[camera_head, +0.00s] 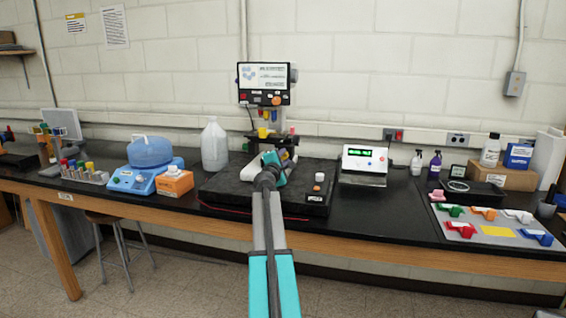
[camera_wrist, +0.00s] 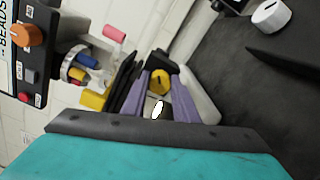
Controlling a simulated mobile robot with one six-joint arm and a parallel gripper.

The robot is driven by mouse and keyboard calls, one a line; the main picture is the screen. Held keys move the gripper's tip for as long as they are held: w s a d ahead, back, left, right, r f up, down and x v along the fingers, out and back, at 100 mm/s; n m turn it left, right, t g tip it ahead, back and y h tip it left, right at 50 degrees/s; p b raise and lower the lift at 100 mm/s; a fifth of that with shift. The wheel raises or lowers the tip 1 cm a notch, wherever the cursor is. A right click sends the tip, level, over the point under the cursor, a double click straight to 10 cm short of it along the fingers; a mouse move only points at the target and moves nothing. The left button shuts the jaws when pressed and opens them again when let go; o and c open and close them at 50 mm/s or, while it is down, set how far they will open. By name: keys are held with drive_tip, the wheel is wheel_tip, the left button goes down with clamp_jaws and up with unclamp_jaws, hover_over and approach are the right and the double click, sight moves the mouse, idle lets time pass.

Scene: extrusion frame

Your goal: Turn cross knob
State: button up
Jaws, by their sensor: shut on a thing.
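A small yellow knob (camera_wrist: 159,80) shows in the wrist view at the microscope's lower part; it is too small to tell clearly whether it is cross-shaped. My gripper (camera_wrist: 160,78) has its two grey-purple fingers on either side of this knob and is shut on it. In the head view my gripper (camera_head: 272,160) is at the microscope (camera_head: 268,135), low near its stage, and my arm hides the knob there.
A monitor (camera_head: 264,83) tops the microscope; its orange knob (camera_wrist: 27,36) is at the wrist view's left. Coloured objectives (camera_wrist: 82,66) are close by. A white knob (camera_head: 319,177) stands on the black base (camera_head: 235,190). A jug (camera_head: 214,148) and readout box (camera_head: 364,165) flank the microscope.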

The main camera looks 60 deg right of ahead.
drive_tip(key=shift+s+d+r, duration=0.1)
drive_tip(key=o, duration=1.1)
drive_tip(key=shift+c, duration=0.2)
drive_tip(key=b+v, duration=0.1)
drive_tip(key=v, duration=1.2)
drive_tip(key=shift+a+b, duration=0.35)
drive_tip(key=shift+a, duration=0.05)
